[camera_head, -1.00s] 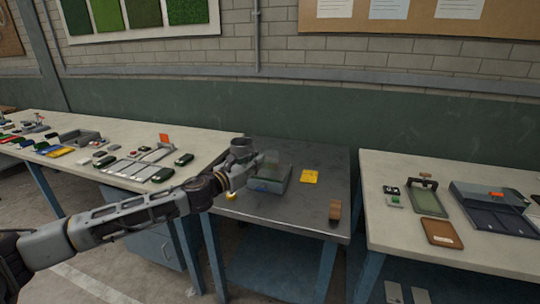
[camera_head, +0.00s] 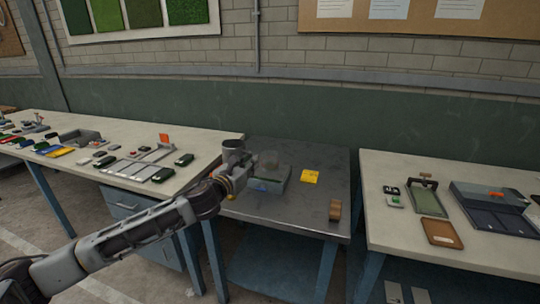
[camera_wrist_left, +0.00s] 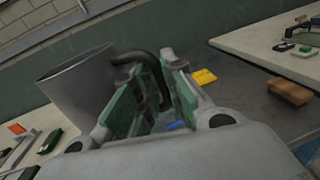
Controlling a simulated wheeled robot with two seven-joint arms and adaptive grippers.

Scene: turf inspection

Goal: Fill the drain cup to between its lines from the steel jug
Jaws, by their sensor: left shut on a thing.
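The steel jug (camera_head: 233,151) is a grey open-topped cylinder at the left edge of the dark middle table. My left gripper (camera_head: 230,176) is shut on its dark handle; in the left wrist view the gripper's green-padded fingers (camera_wrist_left: 150,88) close around the handle, beside the jug's body (camera_wrist_left: 75,92). The jug looks roughly upright in the head view, and I cannot see inside it. The clear drain cup (camera_head: 268,159) stands at the grey tray (camera_head: 281,184), just right of the jug. Its lines and level are too small to read. My right gripper is not in view.
A yellow card (camera_head: 310,176) and a brown block (camera_head: 335,210) lie on the dark table (camera_head: 300,215), with free room between them. Pale tables with trays and small parts stand left (camera_head: 100,140) and right (camera_head: 400,235). A wall is behind.

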